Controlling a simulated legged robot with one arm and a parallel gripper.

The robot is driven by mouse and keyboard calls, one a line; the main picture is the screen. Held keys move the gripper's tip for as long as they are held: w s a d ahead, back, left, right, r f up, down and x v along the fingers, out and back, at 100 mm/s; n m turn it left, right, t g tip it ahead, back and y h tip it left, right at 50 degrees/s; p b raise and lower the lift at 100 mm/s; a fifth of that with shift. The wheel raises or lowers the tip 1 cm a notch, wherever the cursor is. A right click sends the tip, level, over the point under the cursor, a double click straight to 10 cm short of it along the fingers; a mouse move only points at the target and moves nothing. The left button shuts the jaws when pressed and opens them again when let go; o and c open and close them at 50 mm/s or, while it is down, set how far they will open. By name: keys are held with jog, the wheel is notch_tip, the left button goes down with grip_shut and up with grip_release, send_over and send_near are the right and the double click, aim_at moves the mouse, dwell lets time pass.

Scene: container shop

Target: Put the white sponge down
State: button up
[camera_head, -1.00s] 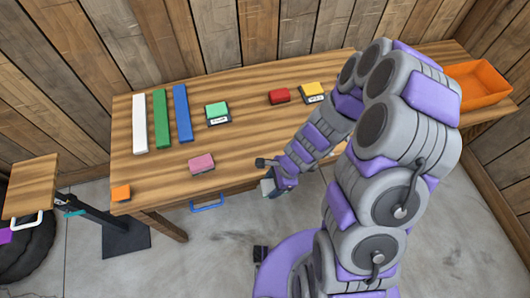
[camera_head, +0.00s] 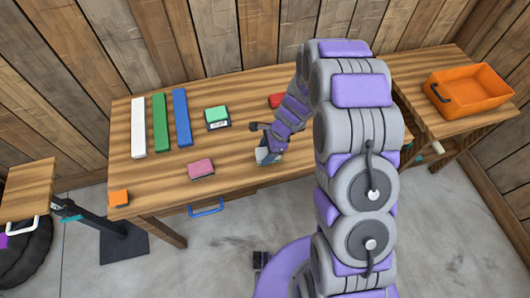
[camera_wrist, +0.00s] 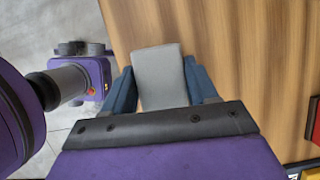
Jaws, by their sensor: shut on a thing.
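The white sponge (camera_wrist: 160,75) looks pale grey in the wrist view and sits between the two blue fingers of my gripper (camera_wrist: 163,85). My gripper is shut on it. In the head view my gripper (camera_head: 268,150) is over the front part of the wooden table (camera_head: 240,172), with the sponge (camera_head: 266,156) partly hidden by the fingers. I cannot tell whether the sponge touches the tabletop.
A pink sponge (camera_head: 201,168) lies left of my gripper, and a green sponge (camera_head: 217,116) lies behind it. White (camera_head: 138,128), green (camera_head: 160,123) and blue (camera_head: 181,117) bars lie at the left. A red block (camera_head: 277,100) is behind my arm. An orange bin (camera_head: 468,92) stands right.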

aim_at(265, 152)
jog(key=shift+w+a+f, duration=0.1)
jog(key=shift+w, duration=0.55)
notch_tip(265, 152, down, 2)
jog(key=shift+a+f+b, duration=0.1)
jog(key=shift+f+b, duration=0.15)
jog(key=shift+b, duration=0.05)
jog(key=shift+f, duration=0.3)
jog(key=shift+c, duration=0.6)
jog(key=o, duration=1)
jog(key=shift+f, duration=0.1)
jog(key=shift+c, duration=0.2)
jog(key=shift+o, duration=1.2)
